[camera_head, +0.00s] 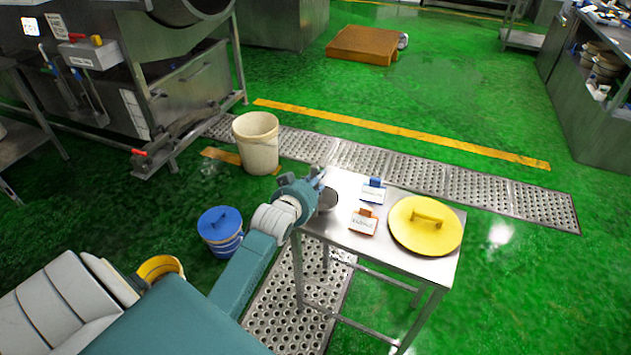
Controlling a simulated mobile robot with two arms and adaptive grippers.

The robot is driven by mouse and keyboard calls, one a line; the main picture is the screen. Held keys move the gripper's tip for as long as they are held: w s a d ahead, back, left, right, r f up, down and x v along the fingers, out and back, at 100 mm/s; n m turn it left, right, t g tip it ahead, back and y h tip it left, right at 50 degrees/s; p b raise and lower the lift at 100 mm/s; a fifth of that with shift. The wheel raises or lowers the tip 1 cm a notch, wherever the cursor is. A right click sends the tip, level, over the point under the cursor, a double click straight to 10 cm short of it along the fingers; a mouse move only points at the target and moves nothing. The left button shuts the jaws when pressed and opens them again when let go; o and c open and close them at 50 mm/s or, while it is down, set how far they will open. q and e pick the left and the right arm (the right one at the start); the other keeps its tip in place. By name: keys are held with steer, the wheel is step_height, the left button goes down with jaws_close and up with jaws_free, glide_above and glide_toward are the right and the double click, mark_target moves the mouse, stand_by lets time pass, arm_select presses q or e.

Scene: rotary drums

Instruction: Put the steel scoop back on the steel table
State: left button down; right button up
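The steel table (385,251) stands right of centre on the green floor. A grey metal cup-like thing, which looks like the steel scoop (328,201), is at the table's left end, next to my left gripper (317,180). Its handle is hidden or too small to make out. I cannot tell whether it rests on the tabletop or is held just above it. My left arm reaches in from the lower left, and its fingers are at the table's left edge. The fingers are too small to tell open from shut. My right gripper is out of view.
On the table are a round yellow lid (426,232), a blue-topped tag (373,191) and an orange-topped tag (364,221). A beige bucket (257,148), a blue-lidded bucket (221,229) and a yellow container (160,268) stand left. A drum machine (185,90) is upper left.

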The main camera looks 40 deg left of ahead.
arm_select(q)
steer(key=c, duration=1.4)
jaws_free()
steer(key=b+v, duration=0.1)
steer(key=v, duration=1.1)
steer(key=shift+r, duration=0.1)
